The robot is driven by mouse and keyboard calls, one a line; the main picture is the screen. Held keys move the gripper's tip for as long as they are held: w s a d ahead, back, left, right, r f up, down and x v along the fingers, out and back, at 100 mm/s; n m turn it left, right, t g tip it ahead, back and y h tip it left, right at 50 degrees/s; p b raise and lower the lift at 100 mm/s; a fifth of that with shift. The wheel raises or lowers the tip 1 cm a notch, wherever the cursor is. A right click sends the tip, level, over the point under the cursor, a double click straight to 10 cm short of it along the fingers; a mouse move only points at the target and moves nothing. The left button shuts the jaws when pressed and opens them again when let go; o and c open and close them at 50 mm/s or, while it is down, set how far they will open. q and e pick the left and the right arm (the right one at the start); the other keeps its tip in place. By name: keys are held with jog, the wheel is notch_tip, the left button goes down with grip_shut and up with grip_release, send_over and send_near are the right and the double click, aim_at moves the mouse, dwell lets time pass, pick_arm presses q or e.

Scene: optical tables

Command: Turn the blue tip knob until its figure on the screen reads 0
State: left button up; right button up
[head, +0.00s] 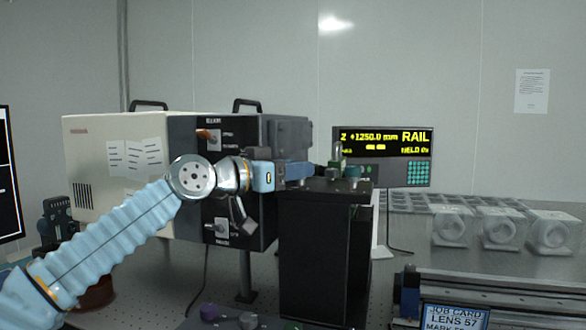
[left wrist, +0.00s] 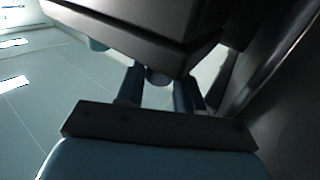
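My left gripper (head: 300,172) reaches in from the left to the upper left side of a black upright housing (head: 315,245). In the left wrist view its two fingers (left wrist: 158,88) stand on either side of a small rounded bluish knob (left wrist: 157,77), likely the blue tip knob. The knob fills the gap and seems to touch both fingers. In the head view the gripper hides this knob. A teal knob (head: 352,172) and a green part (head: 336,155) show on top of the housing. The screen (head: 5,170) is cut by the left edge and its figures cannot be read. My right gripper is not in view.
A cream and black box (head: 120,190) stands behind my left arm. A yellow-lettered display (head: 382,157) reads RAIL. Several grey blocks (head: 452,226) and a rail (head: 520,290) are at right.

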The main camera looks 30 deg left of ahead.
pick_arm(q)
jog(key=o, duration=0.3)
jog(key=shift+s+a+f, duration=0.1)
jog(key=shift+s+a, duration=0.1)
jog(key=shift+s, duration=0.15)
jog(key=b+v, duration=0.3)
jog(key=v, duration=1)
jog(key=shift+d, duration=0.15)
